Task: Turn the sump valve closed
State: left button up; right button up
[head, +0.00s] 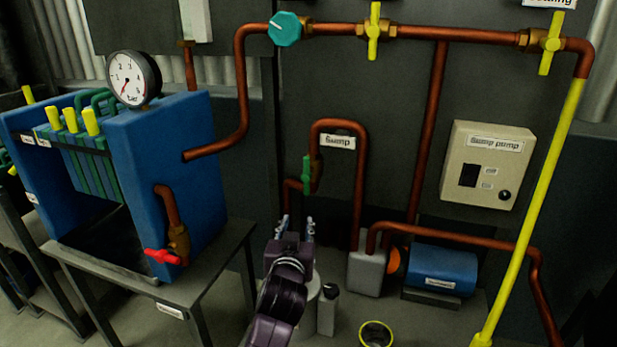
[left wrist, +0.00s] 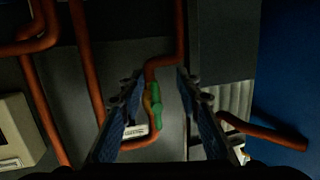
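The sump valve has a green lever handle (head: 307,174), upright on a copper pipe beside the white "Sump" label (head: 337,142). My left gripper (head: 297,226) is below the handle in the head view, its two fingers pointing up and apart. In the left wrist view, the open left gripper (left wrist: 158,82) has the green handle (left wrist: 156,106) and its brass body between its fingers in the picture. The handle appears farther off than the fingertips, and I see no contact. My right gripper is in neither view.
A blue filter press (head: 170,140) with a red-handled valve (head: 162,256) stands at left. A grey pump block (head: 367,272), blue motor (head: 442,268) and copper pipes are at right. The sump pump box (head: 487,165) hangs on the wall. A yellow-rimmed opening (head: 376,325) is on the floor.

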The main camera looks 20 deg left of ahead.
pick_arm(q)
jog(key=t, duration=0.2)
send_near(307, 177)
jog(key=d+x, duration=0.1)
jog(key=x, duration=0.5)
jog(key=a+b+x, duration=0.1)
jog(key=x, duration=0.2)
jog(key=shift+x, duration=0.95)
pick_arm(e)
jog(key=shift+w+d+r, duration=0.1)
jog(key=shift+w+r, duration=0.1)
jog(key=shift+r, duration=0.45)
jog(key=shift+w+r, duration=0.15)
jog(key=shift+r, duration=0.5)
pick_arm(q)
jog(key=shift+c, duration=0.3)
grip_shut()
